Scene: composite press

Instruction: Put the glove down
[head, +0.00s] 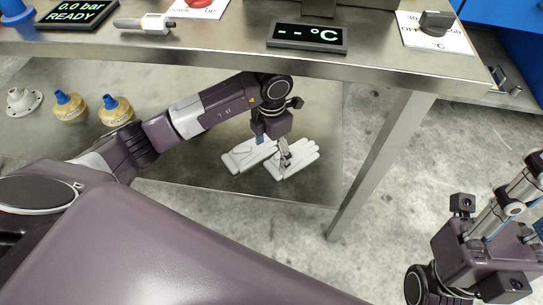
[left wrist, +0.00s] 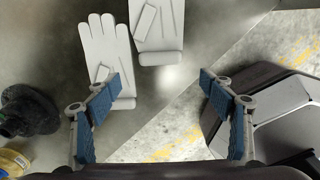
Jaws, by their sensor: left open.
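Two white gloves lie flat side by side on the grey lower shelf (head: 200,182) under the bench, a left one (head: 248,155) and a right one (head: 293,160). Both also show in the left wrist view, one whole (left wrist: 103,48) and one cut off at the top edge (left wrist: 157,28). My left gripper (head: 285,156) is over the gloves in the head view. In the left wrist view it (left wrist: 157,85) is open, with nothing between its fingers. One finger overlaps the cuff of the whole glove; I cannot tell if they touch.
The bench top (head: 220,42) and its leg (head: 382,160) stand close to my left arm. Two yellowish jars (head: 115,110) (head: 69,106) and a white flanged part (head: 23,100) are on the shelf at left. Bare concrete floor lies to the right.

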